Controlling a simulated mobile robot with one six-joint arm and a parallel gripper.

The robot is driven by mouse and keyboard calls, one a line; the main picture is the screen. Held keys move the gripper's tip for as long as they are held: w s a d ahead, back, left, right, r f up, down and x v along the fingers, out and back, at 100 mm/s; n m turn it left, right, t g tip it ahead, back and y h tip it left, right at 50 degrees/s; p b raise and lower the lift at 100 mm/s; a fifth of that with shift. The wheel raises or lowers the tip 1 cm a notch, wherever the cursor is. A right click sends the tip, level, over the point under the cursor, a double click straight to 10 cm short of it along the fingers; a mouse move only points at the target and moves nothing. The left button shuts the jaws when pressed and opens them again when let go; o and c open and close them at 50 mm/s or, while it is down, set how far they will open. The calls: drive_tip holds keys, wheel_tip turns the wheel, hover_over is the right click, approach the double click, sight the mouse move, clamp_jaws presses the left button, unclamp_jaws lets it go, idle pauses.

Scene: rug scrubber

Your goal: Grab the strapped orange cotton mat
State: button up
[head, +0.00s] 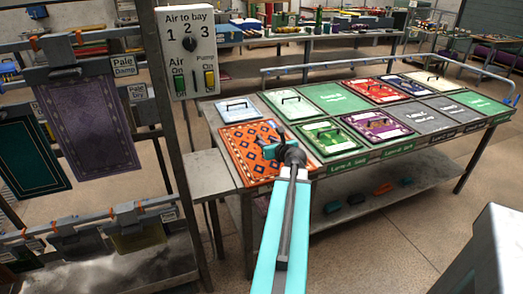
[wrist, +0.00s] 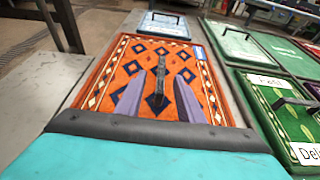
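The orange mat (head: 243,158) with blue diamonds and a cream border lies flat at the near left of the sorting table. In the wrist view the orange mat (wrist: 112,72) fills the middle, with a dark strap (wrist: 161,68) standing along its centre. My gripper (head: 281,146) is over the mat's right part in the head view and hides some of it. In the wrist view my gripper (wrist: 160,82) has its two purple-grey fingers apart, one on each side of the strap's line. I cannot tell whether the fingertips are level with the strap or above it.
A green mat (head: 316,147) and a purple mat (head: 357,121), both with handles, lie to the right. A pale blue mat (head: 224,109) lies behind. A hanging rack with a purple rug (head: 90,125) and a control panel (head: 177,55) stand on the left.

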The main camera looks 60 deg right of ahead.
sight(262, 140)
drive_tip(key=shift+w+d+f, duration=0.1)
drive_tip(key=shift+w+d, duration=0.05)
drive_tip(key=shift+w, duration=0.1)
drive_tip(key=shift+d, duration=0.1)
drive_tip(key=shift+f+x, duration=0.1)
drive_tip(key=shift+x, duration=1.15)
drive_tip(key=shift+f+x, duration=0.15)
drive_tip(key=shift+x, duration=1.15)
drive_tip(key=shift+s, duration=0.15)
clamp_jaws()
